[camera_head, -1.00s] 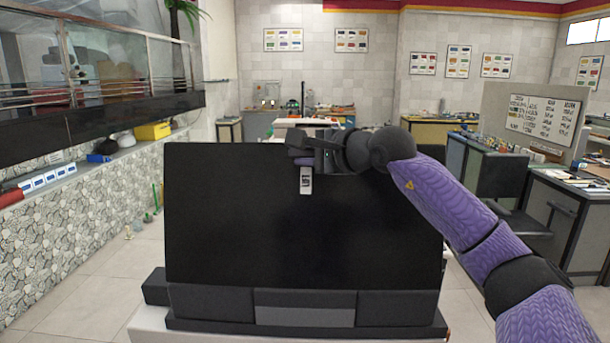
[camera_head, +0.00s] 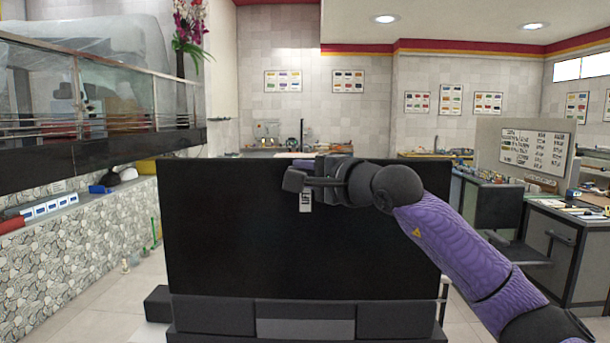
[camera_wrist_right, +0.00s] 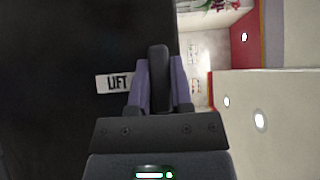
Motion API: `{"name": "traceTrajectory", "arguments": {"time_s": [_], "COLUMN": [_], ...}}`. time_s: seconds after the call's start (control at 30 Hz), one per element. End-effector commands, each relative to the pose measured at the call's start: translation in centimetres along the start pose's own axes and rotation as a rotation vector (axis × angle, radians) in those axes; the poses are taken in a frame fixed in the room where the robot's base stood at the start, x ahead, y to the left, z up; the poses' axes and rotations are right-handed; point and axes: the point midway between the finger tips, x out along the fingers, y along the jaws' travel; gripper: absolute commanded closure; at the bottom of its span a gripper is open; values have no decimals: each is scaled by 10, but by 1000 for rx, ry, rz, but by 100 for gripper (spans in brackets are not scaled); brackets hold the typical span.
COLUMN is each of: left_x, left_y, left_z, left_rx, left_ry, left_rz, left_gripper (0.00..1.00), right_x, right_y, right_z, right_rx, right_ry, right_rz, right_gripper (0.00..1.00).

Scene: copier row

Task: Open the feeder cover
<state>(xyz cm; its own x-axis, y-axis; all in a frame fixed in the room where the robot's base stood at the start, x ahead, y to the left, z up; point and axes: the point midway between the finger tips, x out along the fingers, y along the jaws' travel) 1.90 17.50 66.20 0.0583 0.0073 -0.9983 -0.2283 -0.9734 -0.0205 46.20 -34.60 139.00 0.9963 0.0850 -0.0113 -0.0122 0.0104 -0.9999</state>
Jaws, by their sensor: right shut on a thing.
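The feeder cover (camera_head: 300,250) is a large black panel that stands raised, nearly upright, with its broad face toward me in the head view. My right gripper (camera_head: 298,181) is at the cover's upper edge, just above a white label. In the right wrist view the label (camera_wrist_right: 115,83) reads LIFT and sits left of the fingers. There my right gripper (camera_wrist_right: 160,85) is shut on a dark tab at the cover's edge, between its two purple fingers. My left gripper is in neither view.
The dark copier base (camera_head: 305,328) spans the bottom below the cover. A glass-railed ledge (camera_head: 100,145) and stone-patterned wall run along the left. Desks (camera_head: 560,235) stand at the right. Floor shows on both sides of the copier.

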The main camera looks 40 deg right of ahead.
Motion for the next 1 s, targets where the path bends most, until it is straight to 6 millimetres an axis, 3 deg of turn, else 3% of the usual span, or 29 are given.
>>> {"name": "traceTrajectory", "arguments": {"time_s": [0.07,0.1,0.27,0.63,1.0], "left_x": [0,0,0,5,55], "left_y": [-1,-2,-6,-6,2], "left_z": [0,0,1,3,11], "left_rx": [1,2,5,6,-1], "left_ry": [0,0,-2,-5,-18], "left_rz": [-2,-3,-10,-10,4], "left_gripper": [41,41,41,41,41], "right_x": [0,0,0,-8,-84], "right_y": [0,0,0,2,7], "right_z": [0,0,0,-1,-1], "right_rx": [0,0,0,0,-4], "right_ry": [-1,-1,-1,2,4], "right_rz": [-1,-1,0,0,2], "right_gripper": [100,72,38,38,38]}}
